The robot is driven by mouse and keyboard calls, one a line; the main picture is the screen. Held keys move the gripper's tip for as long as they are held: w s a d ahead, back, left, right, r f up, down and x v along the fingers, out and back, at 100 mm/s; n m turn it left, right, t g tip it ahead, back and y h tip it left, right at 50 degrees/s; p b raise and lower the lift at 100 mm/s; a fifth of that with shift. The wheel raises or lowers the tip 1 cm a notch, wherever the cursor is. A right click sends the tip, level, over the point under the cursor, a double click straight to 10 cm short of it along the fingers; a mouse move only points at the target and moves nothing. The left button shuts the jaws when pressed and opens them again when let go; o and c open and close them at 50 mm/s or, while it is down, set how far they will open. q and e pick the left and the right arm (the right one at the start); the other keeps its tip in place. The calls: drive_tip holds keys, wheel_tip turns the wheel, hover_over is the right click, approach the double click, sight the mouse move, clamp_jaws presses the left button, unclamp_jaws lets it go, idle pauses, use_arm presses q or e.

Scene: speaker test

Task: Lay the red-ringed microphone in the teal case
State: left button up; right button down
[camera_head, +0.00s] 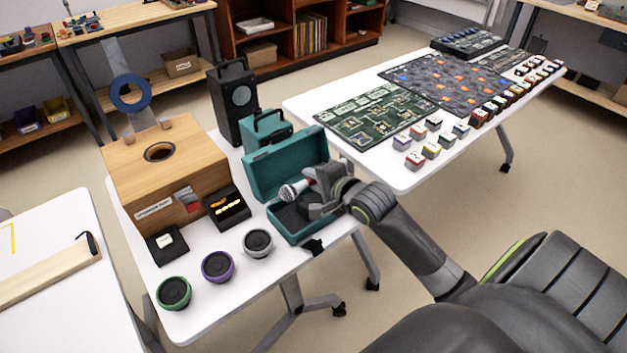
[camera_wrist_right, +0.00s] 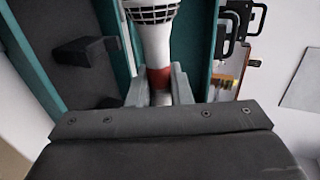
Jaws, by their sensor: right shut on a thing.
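The red-ringed microphone (camera_head: 292,190) has a pale body, a dark grille head and a red ring. My right gripper (camera_head: 318,187) is shut on it and holds it over the open teal case (camera_head: 283,233). In the right wrist view the microphone (camera_wrist_right: 156,40) stands between the fingers of the right gripper (camera_wrist_right: 157,88), with the red ring near the fingertips. The case has its lid raised at the back and a dark lining inside. I cannot tell whether the microphone touches the lining. The gripper hides part of the case. My left gripper is not in view.
Green, purple and grey-ringed speaker drivers (camera_head: 217,266) lie along the front of the white table. A wooden box (camera_head: 165,165), a small black display box (camera_head: 227,207) and a black speaker (camera_head: 236,100) stand left of and behind the case. A second table (camera_head: 400,180) holds boards and small blocks.

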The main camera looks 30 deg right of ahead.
drive_tip(key=shift+f+b, duration=0.75)
drive_tip(key=shift+f, duration=1.8)
drive_tip(key=shift+p, duration=0.4)
drive_tip(key=shift+f, duration=0.2)
